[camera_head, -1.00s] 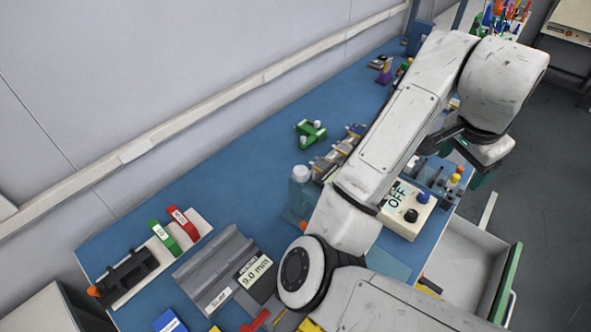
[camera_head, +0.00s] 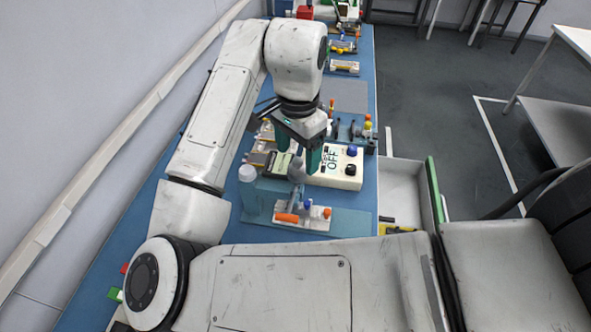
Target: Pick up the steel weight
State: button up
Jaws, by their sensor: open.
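My gripper (camera_head: 299,162) is open and points down over the blue bench, with its dark green fingers spread apart. A grey, rounded, metal-looking piece (camera_head: 297,169) shows between and just below the fingertips. It looks like the steel weight, but it is small and partly covered, so I cannot be sure. I cannot tell whether either finger touches it. It stands left of the white box marked OFF (camera_head: 341,168) and behind a small white fixture with an orange part (camera_head: 303,216).
An open drawer (camera_head: 405,190) juts out from the bench's right side. More devices stand farther along the bench.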

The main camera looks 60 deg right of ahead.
aim_at(297, 160)
jog(key=shift+w+d+f, duration=0.1)
jog(key=shift+f, duration=1.2)
jog(key=shift+w+d+f, duration=0.1)
jog(key=shift+f, duration=1.2)
jog(key=shift+c, duration=0.4)
grip_shut()
